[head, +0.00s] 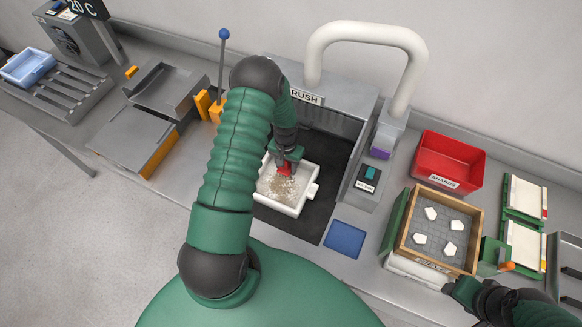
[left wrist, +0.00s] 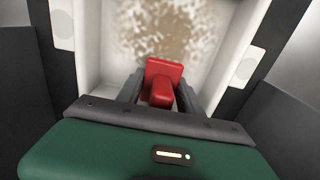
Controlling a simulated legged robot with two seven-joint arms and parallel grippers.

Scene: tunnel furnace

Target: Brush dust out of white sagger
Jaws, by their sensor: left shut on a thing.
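The white sagger (head: 277,207) sits on a dark mat under the brush hood in the head view. Brown and whitish dust (head: 277,186) lies on its floor, and the dust (left wrist: 160,35) also shows in the left wrist view. My left gripper (head: 286,166) is over the sagger's far part, shut on a red-handled brush (left wrist: 162,82). The brush's bristles are hidden, so I cannot tell whether they touch the dust. My right gripper (head: 458,288) is by the near edge of a wooden tray; its jaws are unclear.
The wooden tray (head: 404,243) at the right holds several white pieces on a mesh. Behind it stands a red bin (head: 450,158). A blue pad (head: 345,239) lies right of the mat. The hood's side walls stand close around the sagger.

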